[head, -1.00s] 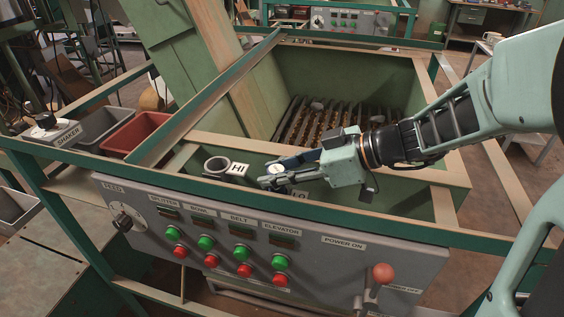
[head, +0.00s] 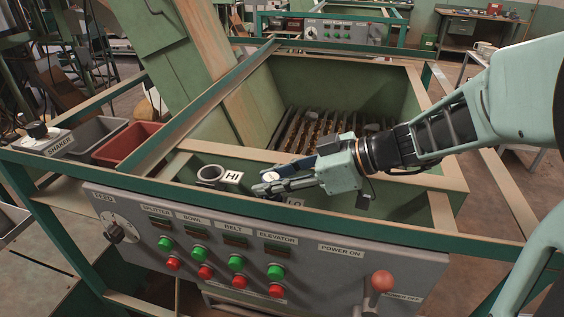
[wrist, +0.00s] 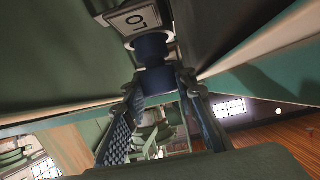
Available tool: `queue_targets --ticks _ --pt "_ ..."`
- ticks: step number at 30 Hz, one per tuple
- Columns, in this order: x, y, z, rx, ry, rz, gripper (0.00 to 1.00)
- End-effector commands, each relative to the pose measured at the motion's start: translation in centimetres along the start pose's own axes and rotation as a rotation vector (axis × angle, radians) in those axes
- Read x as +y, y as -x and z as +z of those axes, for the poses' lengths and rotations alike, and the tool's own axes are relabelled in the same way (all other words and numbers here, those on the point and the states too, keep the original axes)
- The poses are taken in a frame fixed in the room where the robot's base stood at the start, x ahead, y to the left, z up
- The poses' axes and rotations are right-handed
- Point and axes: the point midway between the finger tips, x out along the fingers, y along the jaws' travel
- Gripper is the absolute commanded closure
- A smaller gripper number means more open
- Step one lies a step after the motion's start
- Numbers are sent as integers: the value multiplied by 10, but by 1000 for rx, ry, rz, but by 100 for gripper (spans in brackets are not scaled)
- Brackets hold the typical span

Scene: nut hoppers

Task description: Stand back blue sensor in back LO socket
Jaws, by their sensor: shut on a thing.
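The blue sensor (wrist: 153,80) is a dark blue cylinder between the fingers of my gripper (wrist: 160,78), which is shut on it. In the head view my gripper (head: 268,181) reaches left over the ledge behind the control panel, and a pale round end of the sensor (head: 271,175) shows at its fingertips. The LO label (wrist: 139,17) is close beyond the sensor in the wrist view. In the head view the label (head: 295,203) is partly hidden below my gripper. A pale ring shows at the sensor's far end; I cannot tell whether the sensor is inside the LO socket.
The HI socket ring (head: 211,172), with its HI label (head: 233,177), stands just left of my gripper. The green frame rail (head: 330,222) runs in front, above the control panel (head: 200,222). The open hopper (head: 345,85) lies behind.

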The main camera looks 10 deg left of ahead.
Motion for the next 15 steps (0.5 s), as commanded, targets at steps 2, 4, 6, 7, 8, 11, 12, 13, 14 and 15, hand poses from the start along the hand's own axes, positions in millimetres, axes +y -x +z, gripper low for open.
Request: queue_targets --ticks 2,4,6,7,8,11,12,13,14,15 --pt "0 -1 2 1 1 0 100" --pt "0 -1 2 1 1 0 100" --pt "0 -2 3 1 1 0 100" --pt "0 -2 4 1 1 0 100" --pt "0 -2 4 1 1 0 100" --pt "0 -3 5 1 1 0 100" --pt "0 -3 6 1 1 0 100" --pt "0 -3 6 1 1 0 100" --pt "0 -4 6 1 1 0 100" --pt "0 -4 7 1 1 0 100"
